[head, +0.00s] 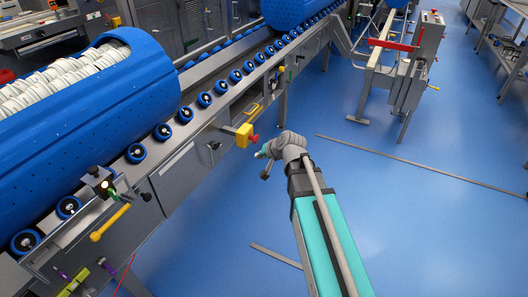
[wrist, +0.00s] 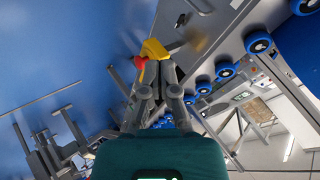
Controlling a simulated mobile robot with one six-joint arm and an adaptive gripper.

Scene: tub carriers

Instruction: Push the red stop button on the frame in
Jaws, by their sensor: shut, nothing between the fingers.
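The red stop button (head: 254,139) sticks out from a yellow box (head: 243,133) on the side of the grey frame (head: 172,166). In the wrist view the red button (wrist: 140,63) shows just beyond the fingertips, beside the yellow box (wrist: 154,48). My gripper (head: 261,154) is shut and empty, close to the button and slightly below and right of it in the head view. In the wrist view my gripper (wrist: 155,68) points towards the yellow box, and a fingertip overlaps the button's lower edge. I cannot tell whether they touch.
A large blue tub (head: 150,85) full of white rolls lies on the frame's blue rollers (head: 205,99). A yellow handle (head: 110,222) juts from the frame at lower left. Blue floor (head: 410,200) is open on the right, with thin grey strips (head: 420,165) on it.

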